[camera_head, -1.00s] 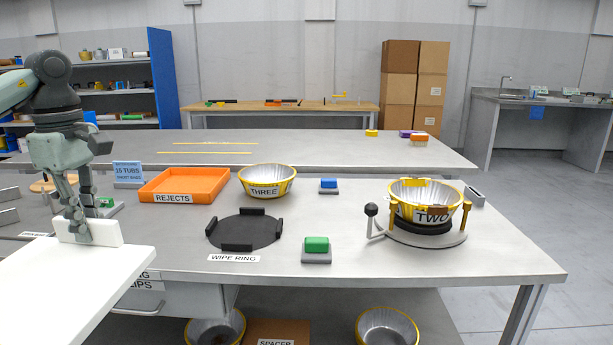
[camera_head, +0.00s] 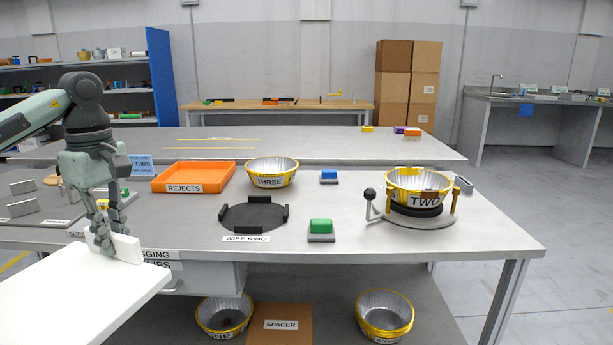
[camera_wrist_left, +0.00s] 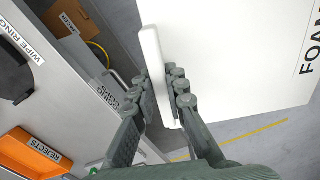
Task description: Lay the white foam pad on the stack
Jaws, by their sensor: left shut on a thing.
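The white foam pad (camera_head: 75,290) is a wide flat white board with a raised white grip strip along one edge. It lies at the lower left of the head view, in front of the table's left part. In the left wrist view the pad (camera_wrist_left: 240,50) fills the upper right, with part of a "FOA..." label at its edge. My left gripper (camera_head: 112,243) is shut on the grip strip, with its fingers (camera_wrist_left: 166,88) on either side. The pad is held in the air. I cannot pick out a stack for it. My right gripper is not in view.
The steel table (camera_head: 400,242) holds an orange rejects tray (camera_head: 194,177), tub three (camera_head: 270,172), the black wipe ring (camera_head: 254,216), a green button (camera_head: 321,227) and tub two in a press (camera_head: 418,186). A brown spacer box (camera_head: 280,325) and tubs sit on the low shelf.

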